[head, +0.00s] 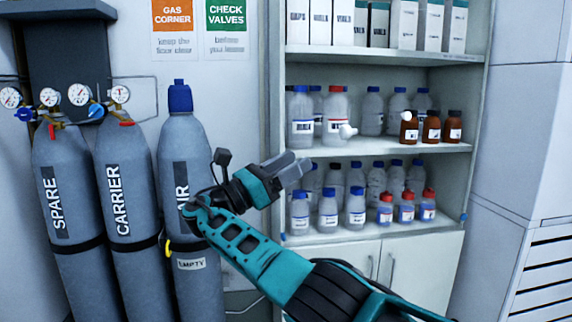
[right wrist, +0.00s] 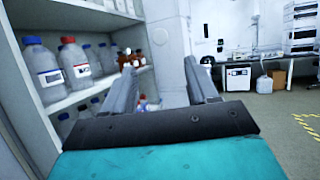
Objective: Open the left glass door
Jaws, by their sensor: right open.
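The cabinet (head: 470,110) has a shelved upper part full of bottles. I cannot clearly make out the glass of its left door or whether that door is shut. A small white knob-like thing (head: 348,131) shows in front of the middle-shelf bottles, and a second one (head: 406,115) shows further right. My right gripper (head: 300,166) is in front of the cabinet's left side, below and left of the first knob, its fingers pointing right. In the right wrist view my right gripper (right wrist: 161,80) is open, with nothing between its fingers. My left gripper is not in view.
Grey gas cylinders (head: 118,190) with gauges stand left of the cabinet, close to my right arm. White lower doors (head: 425,265) with handles are under the shelves. The right wrist view shows a bench (right wrist: 285,62) and open floor (right wrist: 285,125) beyond.

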